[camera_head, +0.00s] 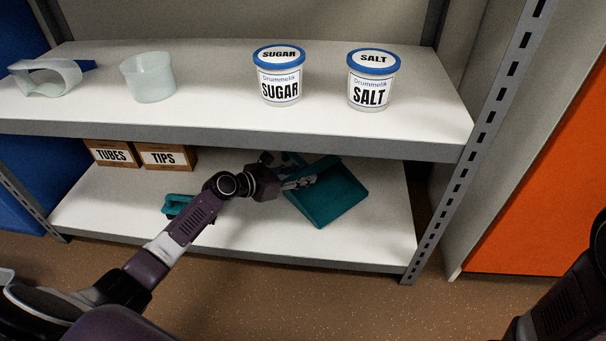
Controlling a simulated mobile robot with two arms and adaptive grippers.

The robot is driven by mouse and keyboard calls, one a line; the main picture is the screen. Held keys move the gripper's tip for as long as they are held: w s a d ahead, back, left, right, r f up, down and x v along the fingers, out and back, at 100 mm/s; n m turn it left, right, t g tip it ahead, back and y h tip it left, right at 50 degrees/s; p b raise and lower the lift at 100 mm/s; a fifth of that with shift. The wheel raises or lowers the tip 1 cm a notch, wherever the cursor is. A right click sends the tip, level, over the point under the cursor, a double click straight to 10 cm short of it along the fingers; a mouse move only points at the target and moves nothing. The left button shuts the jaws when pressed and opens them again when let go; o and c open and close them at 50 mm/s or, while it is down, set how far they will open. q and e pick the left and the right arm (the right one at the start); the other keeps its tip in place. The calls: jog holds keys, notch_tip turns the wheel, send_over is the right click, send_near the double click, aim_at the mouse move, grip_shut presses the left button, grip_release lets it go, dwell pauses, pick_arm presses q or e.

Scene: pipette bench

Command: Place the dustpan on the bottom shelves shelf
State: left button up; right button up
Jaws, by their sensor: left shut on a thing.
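The teal dustpan (336,197) is over the white bottom shelf (372,232) of the rack, right of the middle and under the upper shelf. It looks tilted; I cannot tell whether it touches the shelf. My left gripper (300,182) reaches in from the left and is shut on the dustpan at its upper left side. The gripper partly hides the dustpan's handle end. My right arm shows only at the lower right edge, and its gripper is out of view.
A teal object (177,205), partly behind my arm, lies on the bottom shelf. Boxes marked TUBES (112,153) and TIPS (166,156) stand at back left. The upper shelf (215,112) holds sugar (279,78) and salt (372,80) tubs. A perforated post (470,165) bounds the right side.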

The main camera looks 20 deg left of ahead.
pick_arm(q)
jog(key=shift+f+b, duration=0.3)
jog(key=shift+f, duration=0.25)
dwell(0.4)
jog(key=o, duration=1.3)
jog(key=shift+o, duration=0.2)
jog(key=shift+s, duration=0.1)
jog(key=v, duration=1.2)
